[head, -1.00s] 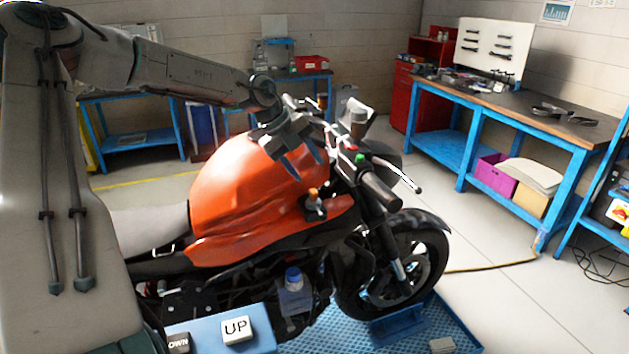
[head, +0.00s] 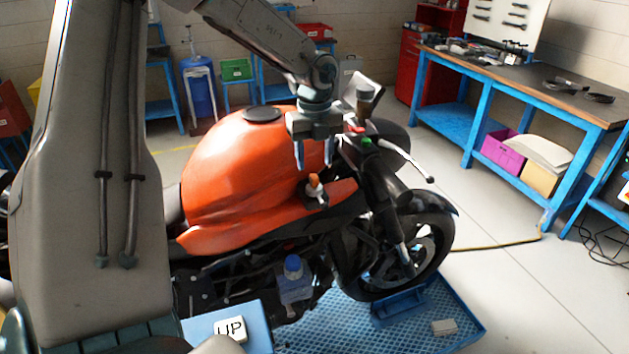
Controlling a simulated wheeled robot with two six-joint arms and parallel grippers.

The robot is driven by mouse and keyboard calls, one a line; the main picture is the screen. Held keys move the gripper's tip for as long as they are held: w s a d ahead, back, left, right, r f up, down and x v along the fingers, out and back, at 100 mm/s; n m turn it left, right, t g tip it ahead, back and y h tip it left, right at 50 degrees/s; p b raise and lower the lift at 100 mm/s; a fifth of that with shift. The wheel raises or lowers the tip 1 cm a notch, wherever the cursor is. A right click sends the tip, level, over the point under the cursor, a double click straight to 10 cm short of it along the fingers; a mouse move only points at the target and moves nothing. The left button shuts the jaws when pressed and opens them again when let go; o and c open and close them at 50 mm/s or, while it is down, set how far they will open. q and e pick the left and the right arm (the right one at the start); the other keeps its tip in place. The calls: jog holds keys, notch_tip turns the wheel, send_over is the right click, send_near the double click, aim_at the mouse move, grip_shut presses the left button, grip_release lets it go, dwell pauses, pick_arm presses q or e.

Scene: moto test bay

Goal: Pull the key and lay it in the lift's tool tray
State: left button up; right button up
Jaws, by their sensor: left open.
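A small orange-topped piece (head: 314,181), which looks like the key, stands upright in a black block on the side of the orange motorcycle (head: 235,165), below the handlebar. My left gripper (head: 314,158) is open and empty, fingers pointing down. In the picture it is just above the orange piece, with a small gap between them. The motorcycle stands on the blue lift platform (head: 340,325). I cannot make out for certain which part is the lift's tool tray. My right gripper is not in view.
A blue panel with a white UP button (head: 230,329) is at the bottom. A blue-capped bottle (head: 294,275) is by the engine. A blue workbench (head: 520,80) stands at the back right.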

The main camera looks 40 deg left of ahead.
aim_at(314, 176)
pick_arm(q)
jog(key=shift+f, duration=0.8)
notch_tip(314, 176, down, 4)
jog(key=b, duration=0.3)
jog(key=shift+f, duration=0.2)
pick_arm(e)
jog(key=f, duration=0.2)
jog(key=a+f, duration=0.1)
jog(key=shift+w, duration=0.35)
pick_arm(q)
jog(key=shift+r, duration=0.1)
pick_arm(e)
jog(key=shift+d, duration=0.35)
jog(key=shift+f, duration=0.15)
pick_arm(q)
jog(key=shift+b, duration=0.6)
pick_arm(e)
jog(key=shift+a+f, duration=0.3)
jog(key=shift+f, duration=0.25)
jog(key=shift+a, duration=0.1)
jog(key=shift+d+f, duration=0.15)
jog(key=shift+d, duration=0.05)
